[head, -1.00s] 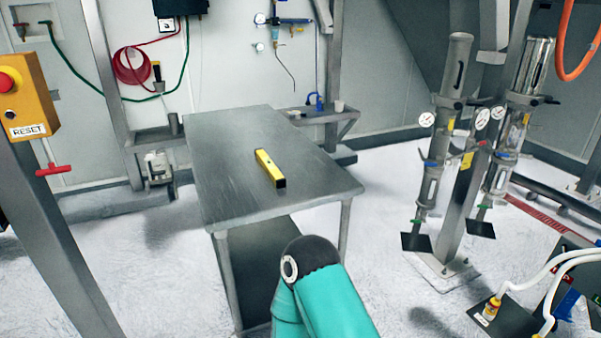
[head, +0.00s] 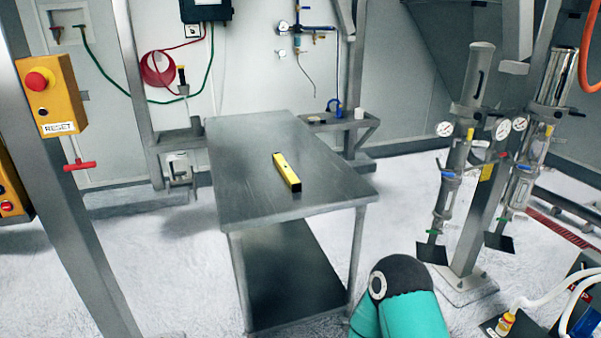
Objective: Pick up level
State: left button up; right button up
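The level is a yellow bar with black ends (head: 287,172). It lies flat on the grey metal table (head: 240,150), near the middle of the top and a little right of centre. Nothing touches it apart from the table. A teal and black part of my own arm shows at the bottom, in front of the table and apart from the level. Neither gripper's fingers are in the head view.
The table has a lower shelf (head: 290,280). A post with a yellow RESET box (head: 50,95) stands at the left. Metal cylinders with gauges (head: 465,130) stand at the right. White hoses (head: 545,300) are at the lower right. Floor left of the table is clear.

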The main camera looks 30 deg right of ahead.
aim_at(290, 178)
jog(key=u, duration=0.05)
jog(key=i, duration=1)
jog(key=z, duration=0.05)
